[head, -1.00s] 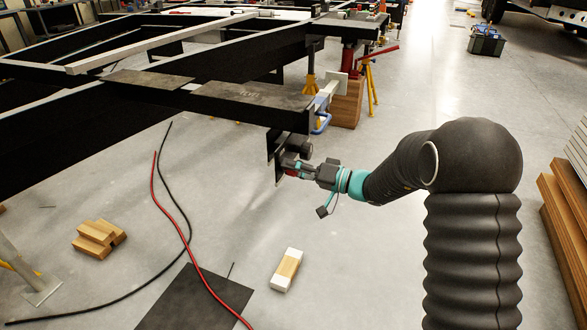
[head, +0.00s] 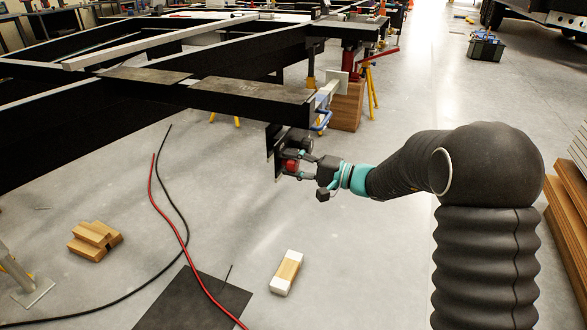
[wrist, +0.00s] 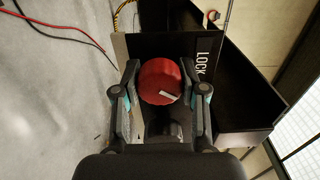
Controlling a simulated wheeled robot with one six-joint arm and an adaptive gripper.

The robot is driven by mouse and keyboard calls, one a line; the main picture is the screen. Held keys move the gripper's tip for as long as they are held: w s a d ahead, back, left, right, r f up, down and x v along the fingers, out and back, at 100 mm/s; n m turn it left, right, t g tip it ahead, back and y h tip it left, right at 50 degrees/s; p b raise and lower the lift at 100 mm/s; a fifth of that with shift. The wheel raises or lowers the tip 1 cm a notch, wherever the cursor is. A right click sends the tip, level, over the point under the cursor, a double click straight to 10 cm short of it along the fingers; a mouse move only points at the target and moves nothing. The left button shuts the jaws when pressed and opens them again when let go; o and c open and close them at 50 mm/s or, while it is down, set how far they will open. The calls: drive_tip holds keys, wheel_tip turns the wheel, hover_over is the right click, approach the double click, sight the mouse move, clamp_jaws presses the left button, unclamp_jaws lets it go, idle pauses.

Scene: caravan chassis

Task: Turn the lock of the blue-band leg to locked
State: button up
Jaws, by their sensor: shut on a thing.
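A round red lock knob (wrist: 160,82) with a pale mark on its face sits on a dark plate (wrist: 237,62) at the chassis corner. White "LOCK" lettering (wrist: 202,66) is on the plate, right of the knob. The mark slants toward the lower right. The knob also shows in the head view (head: 291,165). My gripper (wrist: 161,88) is shut on the knob, one finger on each side; in the head view my gripper (head: 299,164) reaches it from the right. I cannot make out a blue band on this leg.
A blue clamp-like part (head: 322,121) is just above and behind my gripper. A red cable (head: 172,215) and a black mat (head: 195,298) lie on the floor. Wood blocks (head: 95,240) and a white-ended block (head: 286,272) stand nearby.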

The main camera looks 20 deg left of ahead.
drive_tip(key=m, duration=0.5)
drive_tip(key=shift+m, duration=0.3)
drive_tip(key=m+p, duration=0.2)
drive_tip(key=m, duration=0.3)
drive_tip(key=shift+m, duration=0.4)
drive_tip(key=o, duration=1.2)
drive_tip(key=shift+c, duration=0.2)
drive_tip(key=s+d, duration=0.1)
drive_tip(key=d, duration=1.1)
drive_tip(key=shift+f, duration=0.1)
